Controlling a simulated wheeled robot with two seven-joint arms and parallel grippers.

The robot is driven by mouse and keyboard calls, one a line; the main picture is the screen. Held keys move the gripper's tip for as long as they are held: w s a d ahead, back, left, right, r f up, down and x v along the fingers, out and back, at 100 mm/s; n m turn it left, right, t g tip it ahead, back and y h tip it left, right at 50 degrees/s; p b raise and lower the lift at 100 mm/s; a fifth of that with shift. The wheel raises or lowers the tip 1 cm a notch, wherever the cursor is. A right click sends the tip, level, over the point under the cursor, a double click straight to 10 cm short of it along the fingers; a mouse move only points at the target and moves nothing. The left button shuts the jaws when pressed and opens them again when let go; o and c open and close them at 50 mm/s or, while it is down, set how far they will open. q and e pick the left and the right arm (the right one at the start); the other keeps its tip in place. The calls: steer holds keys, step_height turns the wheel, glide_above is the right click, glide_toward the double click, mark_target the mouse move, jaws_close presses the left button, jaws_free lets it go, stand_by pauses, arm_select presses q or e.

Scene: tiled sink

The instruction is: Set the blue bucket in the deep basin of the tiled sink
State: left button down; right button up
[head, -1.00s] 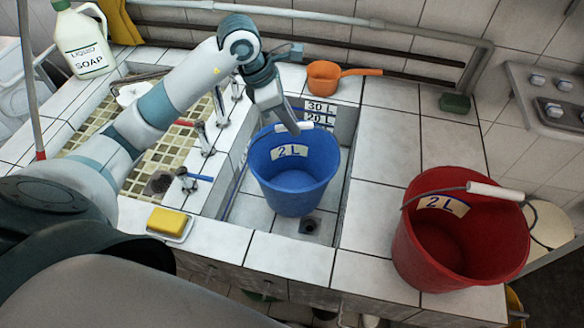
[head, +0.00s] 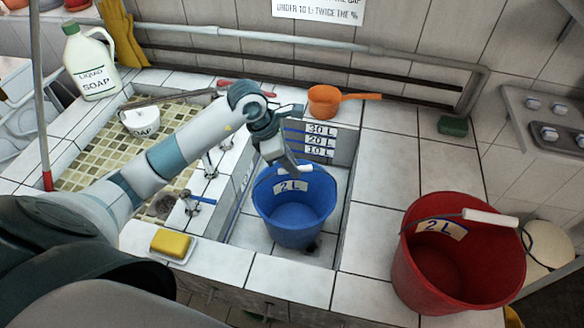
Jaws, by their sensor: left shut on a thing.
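The blue bucket (head: 298,216), with a 2 L label, is inside the deep basin (head: 345,155) of the tiled sink. It looks upright, with its open top facing up. I cannot tell whether its bottom touches the basin floor. My left gripper (head: 290,172) is shut on the bucket's handle at the far rim. The fingertips are partly hidden against the white grip. Marks for 10 L, 20 L and 30 L show on the basin's back wall. My right gripper is not in view.
A red bucket (head: 450,262) stands on the tiles at the right. An orange dipper (head: 325,101) and a green sponge (head: 452,126) lie behind. A yellow soap bar (head: 171,243) is at the front left. The shallow mosaic basin (head: 97,165) and taps are left.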

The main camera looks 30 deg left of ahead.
arm_select(q)
steer(key=shift+f, duration=1)
steer(key=shift+f, duration=0.15)
steer(key=c, duration=1.7)
jaws_free()
steer(key=shift+c, duration=0.2)
steer(key=shift+r, duration=0.25)
